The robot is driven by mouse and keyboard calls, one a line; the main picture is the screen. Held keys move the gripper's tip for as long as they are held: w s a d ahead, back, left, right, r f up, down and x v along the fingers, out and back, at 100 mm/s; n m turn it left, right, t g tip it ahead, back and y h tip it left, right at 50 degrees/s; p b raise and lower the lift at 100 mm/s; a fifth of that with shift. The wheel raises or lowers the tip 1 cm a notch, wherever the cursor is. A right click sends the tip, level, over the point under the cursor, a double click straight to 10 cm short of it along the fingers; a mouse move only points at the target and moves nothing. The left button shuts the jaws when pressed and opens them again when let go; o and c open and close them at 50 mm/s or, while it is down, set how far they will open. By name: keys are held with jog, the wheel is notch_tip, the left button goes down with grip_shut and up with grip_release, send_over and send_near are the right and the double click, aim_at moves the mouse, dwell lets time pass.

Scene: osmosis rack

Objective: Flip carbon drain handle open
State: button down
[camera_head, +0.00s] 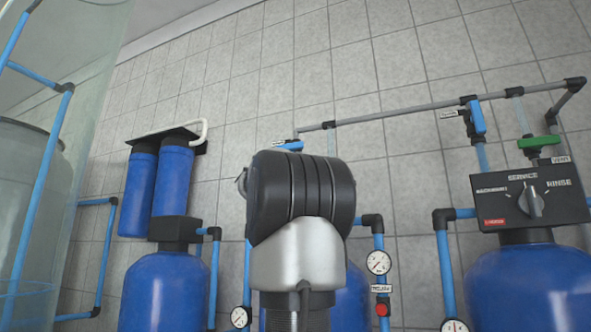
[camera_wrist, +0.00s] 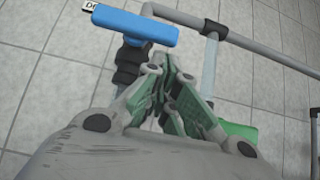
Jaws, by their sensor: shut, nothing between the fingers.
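A blue drain handle (camera_wrist: 135,25) lies crosswise at the top left of the wrist view, on a dark valve body (camera_wrist: 131,62). In the head view my arm hides the gripper.
A grey pipe (camera_wrist: 270,60) runs right from the valve, with a branch (camera_wrist: 209,65) going down. A green handle (camera_wrist: 238,131) is at lower right. In the head view, another blue handle (camera_head: 477,118) and a control box (camera_head: 530,197) stand at right; blue filters (camera_head: 172,182) stand left.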

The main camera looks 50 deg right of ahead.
jog(key=shift+x, duration=0.85)
